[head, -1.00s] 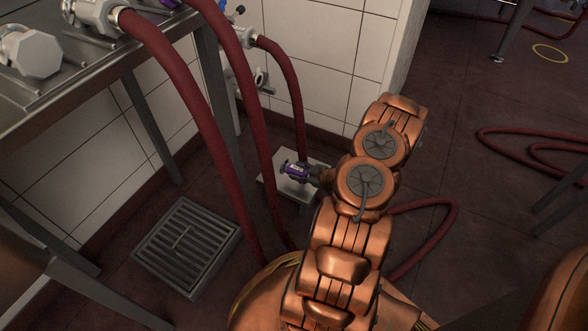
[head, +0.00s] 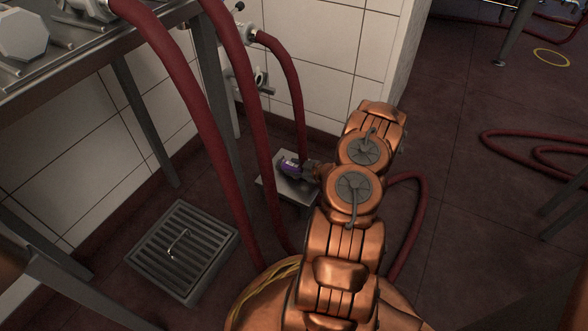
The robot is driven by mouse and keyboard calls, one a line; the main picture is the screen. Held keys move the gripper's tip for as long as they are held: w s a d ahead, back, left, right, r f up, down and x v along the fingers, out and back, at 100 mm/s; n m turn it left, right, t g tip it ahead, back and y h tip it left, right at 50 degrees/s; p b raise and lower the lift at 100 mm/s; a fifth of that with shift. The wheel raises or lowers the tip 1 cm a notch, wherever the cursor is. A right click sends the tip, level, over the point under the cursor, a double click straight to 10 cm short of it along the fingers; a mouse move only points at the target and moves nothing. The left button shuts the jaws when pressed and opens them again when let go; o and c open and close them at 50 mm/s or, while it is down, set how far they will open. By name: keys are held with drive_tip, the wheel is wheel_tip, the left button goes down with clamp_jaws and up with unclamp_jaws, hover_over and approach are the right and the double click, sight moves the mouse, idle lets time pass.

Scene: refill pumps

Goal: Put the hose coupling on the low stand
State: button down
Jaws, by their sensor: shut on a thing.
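The low stand (head: 287,188) is a small grey plate close to the floor near the tiled wall, partly hidden by a red hose and my gripper. My gripper (head: 301,167) is small and dark in the head view, at the far end of my copper arm. It is shut on a small purple piece with a pale part, which I take to be the hose coupling (head: 288,164). The coupling appears over the back part of the stand's plate. I cannot tell whether it touches the plate. My gripper hides part of it.
Red hoses (head: 193,95) hang from the steel table (head: 60,82) at left. Another red hose (head: 290,75) drops from a wall valve (head: 247,37) behind the stand. A floor grate (head: 183,250) lies left of the stand. Open floor with a looped hose (head: 535,147) lies at right.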

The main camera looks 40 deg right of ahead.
drive_tip(key=c, duration=0.6)
unclamp_jaws()
